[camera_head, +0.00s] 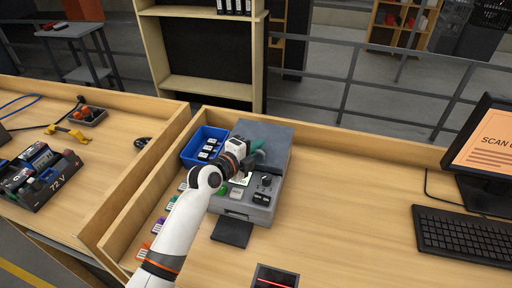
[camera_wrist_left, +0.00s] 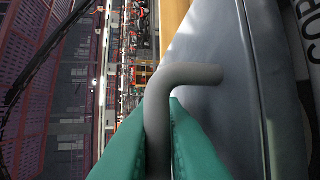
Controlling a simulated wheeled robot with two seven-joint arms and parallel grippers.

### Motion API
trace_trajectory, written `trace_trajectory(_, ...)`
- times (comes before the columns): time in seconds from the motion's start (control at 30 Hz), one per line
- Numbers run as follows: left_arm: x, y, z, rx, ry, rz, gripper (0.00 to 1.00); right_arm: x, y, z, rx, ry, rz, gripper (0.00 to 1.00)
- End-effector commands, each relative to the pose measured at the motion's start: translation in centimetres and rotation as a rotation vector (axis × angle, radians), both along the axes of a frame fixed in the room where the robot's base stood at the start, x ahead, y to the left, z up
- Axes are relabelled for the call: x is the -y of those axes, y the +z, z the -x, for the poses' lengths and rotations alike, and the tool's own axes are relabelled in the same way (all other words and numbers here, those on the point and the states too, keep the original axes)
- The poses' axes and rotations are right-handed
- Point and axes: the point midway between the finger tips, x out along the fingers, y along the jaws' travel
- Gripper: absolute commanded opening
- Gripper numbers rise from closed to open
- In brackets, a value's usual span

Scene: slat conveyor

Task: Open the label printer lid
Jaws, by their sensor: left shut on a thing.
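The label printer (camera_head: 234,208) is a grey box on the wooden desk, with a green button, dark controls and a white label on its near part. Its lid (camera_head: 277,138) is the plain grey panel at the back; I cannot tell how far it is raised. My left gripper (camera_head: 256,149) reaches over the printer from the left, at the lid. In the left wrist view its green fingers (camera_wrist_left: 158,135) are shut on a bent grey handle (camera_wrist_left: 190,75) beside the lid's grey surface (camera_wrist_left: 225,60). My arm hides part of the printer. My right gripper is not in view.
A blue bin (camera_head: 193,151) of labelled items stands left of the printer. A black pad (camera_head: 232,232) and a scanner (camera_head: 275,277) lie in front. A keyboard (camera_head: 465,235) and monitor (camera_head: 485,145) are at right. The desk between is clear; a low wooden rim runs behind.

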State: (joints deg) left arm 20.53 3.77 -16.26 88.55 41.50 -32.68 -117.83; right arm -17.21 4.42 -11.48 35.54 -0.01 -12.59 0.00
Motion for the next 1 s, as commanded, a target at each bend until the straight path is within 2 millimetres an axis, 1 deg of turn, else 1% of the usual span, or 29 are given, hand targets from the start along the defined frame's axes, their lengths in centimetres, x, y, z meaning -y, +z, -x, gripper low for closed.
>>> trace_trajectory(0.27, 0.1, 0.9, -0.4, 0.004, -0.002, -0.002, 0.0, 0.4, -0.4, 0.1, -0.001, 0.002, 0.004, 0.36)
trace_trajectory(0.37, 0.2, 1.6, -0.8, 0.005, -0.003, -0.002, 0.0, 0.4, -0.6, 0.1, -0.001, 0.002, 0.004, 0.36)
trace_trajectory(0.5, 0.3, 3.1, -1.7, 0.007, -0.002, -0.005, 0.0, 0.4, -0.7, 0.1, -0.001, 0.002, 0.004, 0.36)
trace_trajectory(0.57, 0.4, 3.8, -2.2, 0.006, -0.002, -0.005, 0.0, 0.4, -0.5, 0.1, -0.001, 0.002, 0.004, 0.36)
trace_trajectory(0.6, 0.5, 4.5, -2.5, -0.013, -0.001, -0.01, 0.0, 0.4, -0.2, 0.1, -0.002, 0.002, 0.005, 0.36)
trace_trajectory(0.73, 0.6, 5.9, -3.6, -0.115, 0.0, -0.029, 0.0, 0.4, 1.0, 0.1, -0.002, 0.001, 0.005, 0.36)
trace_trajectory(0.9, 0.9, 6.9, -4.9, -0.227, 0.001, -0.049, 0.0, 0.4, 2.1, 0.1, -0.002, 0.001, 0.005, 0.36)
trace_trajectory(1.0, 1.1, 7.2, -5.6, -0.279, 0.002, -0.057, 0.0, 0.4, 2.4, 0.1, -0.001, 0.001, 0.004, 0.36)
